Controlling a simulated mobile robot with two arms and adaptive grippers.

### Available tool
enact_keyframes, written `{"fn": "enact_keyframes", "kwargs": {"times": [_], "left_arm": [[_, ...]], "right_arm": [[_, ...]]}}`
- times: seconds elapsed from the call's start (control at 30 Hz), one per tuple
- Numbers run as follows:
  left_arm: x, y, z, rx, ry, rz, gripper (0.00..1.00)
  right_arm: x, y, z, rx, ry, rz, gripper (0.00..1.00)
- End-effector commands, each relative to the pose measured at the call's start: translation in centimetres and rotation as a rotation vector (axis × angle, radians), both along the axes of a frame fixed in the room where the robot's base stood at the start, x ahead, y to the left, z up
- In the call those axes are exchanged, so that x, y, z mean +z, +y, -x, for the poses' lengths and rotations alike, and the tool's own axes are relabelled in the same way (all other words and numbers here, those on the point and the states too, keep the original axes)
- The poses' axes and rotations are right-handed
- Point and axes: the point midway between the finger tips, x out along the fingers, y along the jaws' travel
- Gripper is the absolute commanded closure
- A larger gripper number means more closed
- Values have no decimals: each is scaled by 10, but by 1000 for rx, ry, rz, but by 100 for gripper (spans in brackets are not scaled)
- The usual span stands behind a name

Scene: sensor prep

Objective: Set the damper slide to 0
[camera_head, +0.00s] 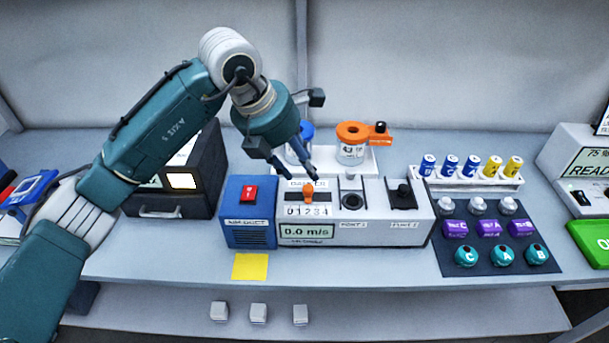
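The damper slide is an orange knob (309,189) in a dark slot on the white panel device (352,236). The knob stands near the middle of the slot, above roughly the 2 on the printed scale (308,211), which runs from 0 at the left to 4 at the right. A display below reads 0.0 m/s. My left gripper (298,175) is open above the slot, pointing down. One fingertip is right above or behind the knob; I cannot tell if they touch. The other fingertip is to the left. My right gripper is not in view.
A blue box with a red switch (249,194) adjoins the device's left side. An orange-lidded jar (352,145) and a blue-lidded jar (300,143) stand behind. A black box (187,183) is left; vials and coloured caps stand right. A yellow note (250,267) lies in front.

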Motion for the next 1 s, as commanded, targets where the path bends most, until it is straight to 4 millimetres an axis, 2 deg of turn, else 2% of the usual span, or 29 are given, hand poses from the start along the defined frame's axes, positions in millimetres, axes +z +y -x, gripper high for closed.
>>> {"fn": "enact_keyframes", "kwargs": {"times": [0.07, 0.17, 0.43, 0.7, 1.0], "left_arm": [[2, 13, -5, 20, -12, -51, 60], [-3, 15, -7, 27, -10, -66, 60], [-45, 1, -18, 24, -7, -62, 60], [-85, -11, -30, 24, -9, -60, 60], [-97, -14, -34, 23, -13, -59, 60]], "right_arm": [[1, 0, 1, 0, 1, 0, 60], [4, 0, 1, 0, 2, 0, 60], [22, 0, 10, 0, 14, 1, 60], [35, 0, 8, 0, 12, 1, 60], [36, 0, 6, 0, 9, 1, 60]]}}
